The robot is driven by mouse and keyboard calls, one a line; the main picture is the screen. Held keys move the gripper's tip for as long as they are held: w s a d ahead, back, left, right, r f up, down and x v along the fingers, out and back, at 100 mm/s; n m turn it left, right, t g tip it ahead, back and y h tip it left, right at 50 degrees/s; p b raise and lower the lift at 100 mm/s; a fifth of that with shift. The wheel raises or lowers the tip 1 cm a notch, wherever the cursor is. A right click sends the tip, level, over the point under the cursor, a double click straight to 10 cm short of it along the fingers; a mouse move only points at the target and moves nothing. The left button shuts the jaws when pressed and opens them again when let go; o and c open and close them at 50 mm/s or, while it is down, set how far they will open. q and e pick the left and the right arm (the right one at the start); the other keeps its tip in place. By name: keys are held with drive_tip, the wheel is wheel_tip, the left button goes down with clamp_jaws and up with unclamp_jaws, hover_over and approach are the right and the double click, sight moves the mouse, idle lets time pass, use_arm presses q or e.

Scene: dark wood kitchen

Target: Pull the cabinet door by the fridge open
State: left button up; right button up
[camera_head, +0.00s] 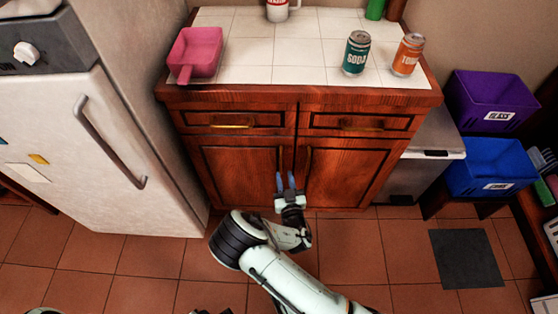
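The wooden base cabinet has two lower doors side by side. The left door (234,170), by the white fridge (120,130), looks closed, with a dark vertical handle (281,158) near its right edge. The right door (345,178) also looks closed and has its own dark handle (307,160). My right gripper (285,181) is in front of the cabinet at the lower end of the left door's handle. Its two blue fingers stand apart with a gap between them. I cannot tell whether they touch the handle. My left gripper is not in view.
Two drawers sit above the doors. The tiled counter holds a pink container (196,52), a green soda can (356,52) and an orange can (407,54). A bin (425,160) and purple and blue crates stand at right. The floor before the left door is clear.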

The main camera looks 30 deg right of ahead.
sight(281, 162)
drive_tip(key=b+x, duration=0.1)
drive_tip(key=x, duration=0.5)
drive_tip(key=shift+w+f, duration=0.1)
drive_tip(key=shift+w, duration=0.1)
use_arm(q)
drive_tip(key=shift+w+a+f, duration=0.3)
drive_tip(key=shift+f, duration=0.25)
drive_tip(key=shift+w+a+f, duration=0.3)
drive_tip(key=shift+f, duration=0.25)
use_arm(e)
drive_tip(key=shift+w+d, duration=0.3)
drive_tip(key=shift+w, duration=0.35)
clamp_jaws()
